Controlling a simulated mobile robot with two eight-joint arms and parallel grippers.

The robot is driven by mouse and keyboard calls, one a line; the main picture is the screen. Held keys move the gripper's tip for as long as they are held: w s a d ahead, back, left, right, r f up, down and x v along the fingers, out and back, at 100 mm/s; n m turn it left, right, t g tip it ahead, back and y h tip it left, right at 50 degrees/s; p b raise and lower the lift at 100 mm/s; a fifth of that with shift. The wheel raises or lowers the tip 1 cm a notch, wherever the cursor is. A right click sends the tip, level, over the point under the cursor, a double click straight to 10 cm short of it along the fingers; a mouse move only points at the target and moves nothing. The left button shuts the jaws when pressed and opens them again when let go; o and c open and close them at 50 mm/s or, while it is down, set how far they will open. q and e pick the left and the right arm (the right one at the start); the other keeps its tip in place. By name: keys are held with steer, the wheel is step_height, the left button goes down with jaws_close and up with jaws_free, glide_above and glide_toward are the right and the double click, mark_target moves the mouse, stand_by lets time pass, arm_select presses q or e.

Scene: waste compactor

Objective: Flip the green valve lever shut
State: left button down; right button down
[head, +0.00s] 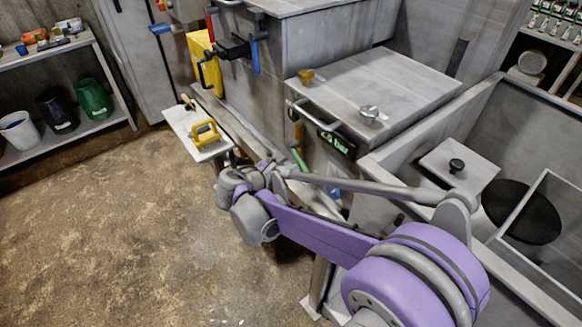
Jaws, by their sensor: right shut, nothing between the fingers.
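The green valve lever (299,159) shows as a short slanted green bar on the front side of the grey compactor, just below a yellow-brown part (298,131). My right arm reaches in from the lower right, and its purple and grey links cover part of the machine front below the lever. My right gripper (266,167) is small in the picture, shut and empty, a little to the left of the green lever. I cannot tell whether it touches the lever. My left gripper is not in view.
A dark display with green digits (335,144) and a bar handle (313,117) are close to the lever. A small white shelf (187,128) with a yellow tool (204,132) stands left of it. A blue part (333,192) sits below. The floor at left is clear.

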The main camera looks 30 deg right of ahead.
steer(key=shift+s+r+n+g+p, duration=0.2)
steer(key=shift+r+n+g+p, duration=0.05)
steer(key=shift+r+n+g, duration=0.3)
steer(key=shift+s+r+n+g+p, duration=0.25)
steer(key=shift+r+n+g, duration=0.15)
steer(key=shift+n+g, duration=0.2)
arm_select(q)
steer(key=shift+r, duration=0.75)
arm_select(e)
steer(key=shift+d+r, duration=0.1)
steer(key=shift+r, duration=0.1)
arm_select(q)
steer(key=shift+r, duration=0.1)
arm_select(e)
steer(key=shift+r, duration=0.15)
